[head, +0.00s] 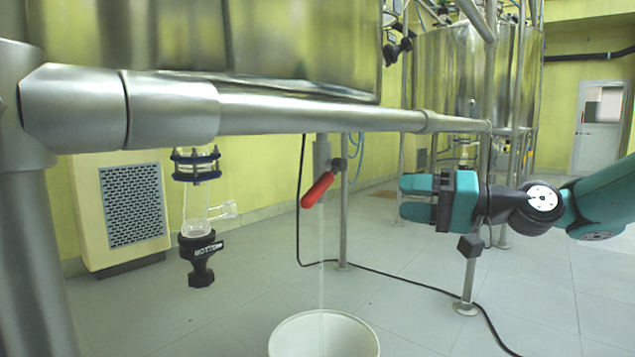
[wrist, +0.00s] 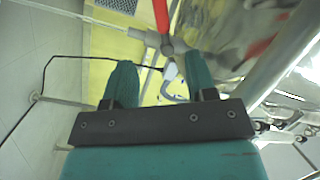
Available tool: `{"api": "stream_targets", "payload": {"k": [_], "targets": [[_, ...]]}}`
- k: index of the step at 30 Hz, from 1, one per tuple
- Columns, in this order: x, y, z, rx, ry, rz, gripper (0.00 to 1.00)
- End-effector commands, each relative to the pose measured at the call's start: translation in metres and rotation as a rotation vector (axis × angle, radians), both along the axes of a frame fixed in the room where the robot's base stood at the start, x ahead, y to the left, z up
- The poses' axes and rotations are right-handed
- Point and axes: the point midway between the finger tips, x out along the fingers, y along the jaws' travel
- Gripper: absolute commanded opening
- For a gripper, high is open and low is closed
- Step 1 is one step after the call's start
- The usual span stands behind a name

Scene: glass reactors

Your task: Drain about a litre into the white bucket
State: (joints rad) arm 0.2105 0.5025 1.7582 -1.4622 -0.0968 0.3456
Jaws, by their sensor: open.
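The white bucket (head: 290,330) stands on the floor at the bottom of the head view, partly cut off by the frame edge. The drain pipe (head: 321,152) hangs above it. Its red valve handle (head: 319,189) slants down to the left. A thin, faint stream (head: 322,265) runs from the pipe down to the bucket; the level inside cannot be told. My gripper (head: 404,198) is open and empty, right of the red handle and apart from it, fingers pointing left. In the wrist view my gripper (wrist: 160,80) has the red handle (wrist: 161,14) beyond its fingertips.
A steel frame bar (head: 320,115) crosses above the pipe, under a large vessel (head: 250,45). A glass fitting with a black bottom valve (head: 200,255) hangs to the left. A frame leg (head: 473,270) stands below my arm. A black cable (head: 400,278) crosses the floor.

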Motion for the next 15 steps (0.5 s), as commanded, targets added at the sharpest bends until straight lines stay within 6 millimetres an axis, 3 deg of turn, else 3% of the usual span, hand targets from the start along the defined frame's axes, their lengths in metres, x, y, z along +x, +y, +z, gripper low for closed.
{"api": "stream_targets", "payload": {"k": [1, 15], "targets": [[0.001, 0.002, 0.008, 0.002, 0.004, 0.001, 0.52], [0.006, 0.018, 0.008, -0.001, 0.006, 0.001, 0.52]]}}
